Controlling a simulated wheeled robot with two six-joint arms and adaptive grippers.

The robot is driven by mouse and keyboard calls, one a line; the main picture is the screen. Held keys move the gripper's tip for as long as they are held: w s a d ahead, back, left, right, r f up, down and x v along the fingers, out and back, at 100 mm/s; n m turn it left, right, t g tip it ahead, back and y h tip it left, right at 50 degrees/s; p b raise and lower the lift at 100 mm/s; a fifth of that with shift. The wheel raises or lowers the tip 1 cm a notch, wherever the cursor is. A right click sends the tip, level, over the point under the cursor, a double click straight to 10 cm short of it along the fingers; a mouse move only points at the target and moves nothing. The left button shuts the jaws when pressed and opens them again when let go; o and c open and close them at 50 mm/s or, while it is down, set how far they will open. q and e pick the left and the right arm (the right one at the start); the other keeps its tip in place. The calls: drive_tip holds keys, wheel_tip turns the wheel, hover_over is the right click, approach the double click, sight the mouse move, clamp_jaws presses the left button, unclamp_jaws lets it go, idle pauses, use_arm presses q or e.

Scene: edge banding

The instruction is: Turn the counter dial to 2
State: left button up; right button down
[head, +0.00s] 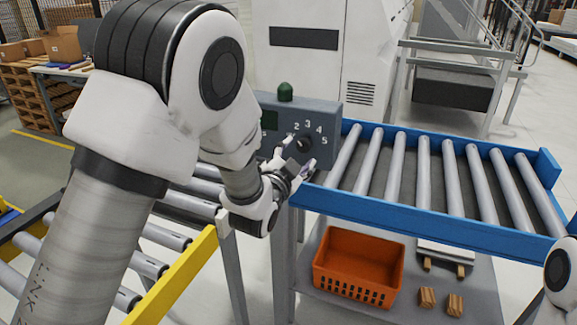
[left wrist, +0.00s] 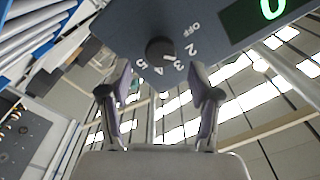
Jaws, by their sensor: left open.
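The counter dial (head: 304,145) is a dark round knob on the face of a grey-blue control box (head: 328,115). In the left wrist view the dial (left wrist: 157,49) has white marks around it, OFF, 2, 3, 4 and 5 among them. Which mark it points to is too small to tell. A green display (left wrist: 268,9) on the box reads 0. My left gripper (head: 298,158) is open in front of the dial. In the left wrist view its two fingers (left wrist: 162,78) stand apart, one to each side below the dial, and nothing is between them. My right gripper is out of view.
A green dome (head: 285,91) tops the box. A blue-framed roller conveyor (head: 420,215) runs right of it, and a yellow-edged one (head: 180,275) lies at left. An orange crate (head: 357,265) and wooden blocks (head: 455,304) rest on a lower shelf. A white machine stands behind.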

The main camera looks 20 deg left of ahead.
use_arm(q)
drive_tip(key=s, duration=0.8)
drive_tip(key=shift+a, duration=0.1)
drive_tip(key=s+a+f+n+g, duration=0.1)
drive_tip(key=s+f+g, duration=0.25)
drive_tip(key=f, duration=0.75)
drive_tip(key=s+a+f+n+g+y, duration=0.1)
drive_tip(key=s+a+f+g, duration=0.3)
drive_tip(key=f, duration=0.6)
drive_tip(key=s+d+f+n+g, duration=0.15)
drive_tip(key=s+f, duration=0.35)
drive_tip(key=f, duration=0.6)
drive_tip(key=s+f+n+g, duration=0.2)
drive_tip(key=s+f+g, duration=0.2)
drive_tip(key=s, duration=0.6)
drive_tip(key=s+f+n+g, duration=0.3)
drive_tip(key=s+f+g, duration=0.2)
drive_tip(key=s, duration=0.5)
drive_tip(key=shift+a+f+h, duration=0.3)
drive_tip(key=shift+a+f, duration=0.05)
drive_tip(key=shift+f, duration=0.2)
